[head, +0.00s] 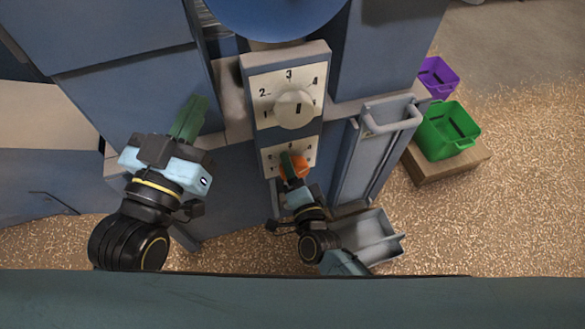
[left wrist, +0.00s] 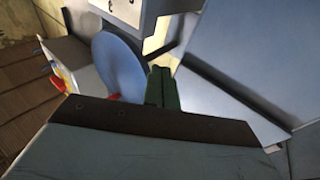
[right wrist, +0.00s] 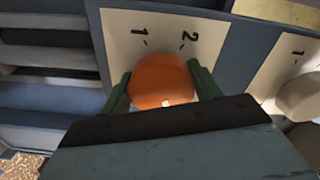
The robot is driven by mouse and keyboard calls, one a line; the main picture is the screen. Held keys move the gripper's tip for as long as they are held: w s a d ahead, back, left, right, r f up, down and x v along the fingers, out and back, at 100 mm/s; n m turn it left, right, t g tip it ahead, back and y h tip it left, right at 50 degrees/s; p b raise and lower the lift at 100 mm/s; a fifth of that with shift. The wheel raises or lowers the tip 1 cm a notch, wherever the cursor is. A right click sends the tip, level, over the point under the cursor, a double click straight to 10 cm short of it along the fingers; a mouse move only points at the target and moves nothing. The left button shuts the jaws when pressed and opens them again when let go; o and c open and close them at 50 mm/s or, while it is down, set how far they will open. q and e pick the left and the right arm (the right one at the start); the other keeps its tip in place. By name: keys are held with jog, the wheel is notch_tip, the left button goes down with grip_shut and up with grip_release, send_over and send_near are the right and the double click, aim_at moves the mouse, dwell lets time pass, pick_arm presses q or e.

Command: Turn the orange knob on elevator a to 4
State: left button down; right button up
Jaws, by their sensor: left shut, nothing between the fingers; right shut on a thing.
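The orange knob (head: 299,168) sits on the lower white dial plate (head: 268,157) of the blue machine. My right gripper (head: 288,164) is shut on it. In the right wrist view, the green fingers stand on both sides of the orange knob (right wrist: 162,78). The printed 1 and 2 show above it, and a small white mark shows on its lower edge. Which number the knob points to cannot be told. My left gripper (head: 188,118) is shut and empty, left of the dials. No letter naming the elevator is readable.
A cream knob (head: 293,110) is on the upper dial, numbered 1 to 4. A grey handle (head: 393,122) juts out at right, with a grey bin (head: 366,238) below. Green (head: 447,130) and purple (head: 438,77) crates are at far right. A blue disc (head: 275,12) is above.

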jog(key=o, duration=1)
jog(key=shift+c, duration=0.2)
jog(key=shift+s, duration=0.15)
pick_arm(q)
jog(key=s+a+f+g+y+p, duration=0.1)
jog(key=s+a+f+g+p, duration=0.1)
jog(key=f+g, duration=0.3)
jog(key=s+a+f+g+y+p, duration=0.1)
jog(key=s+a+f+g+y, duration=0.1)
jog(key=f+g, duration=0.3)
jog(key=shift+s+a+f+n+y+p, duration=0.35)
jog(key=shift+s+f, duration=0.45)
jog(key=shift+f, duration=1.15)
pick_arm(e)
jog(key=v, duration=1.3)
pick_arm(q)
jog(key=shift+d, duration=0.15)
pick_arm(e)
jog(key=shift+r, duration=0.15)
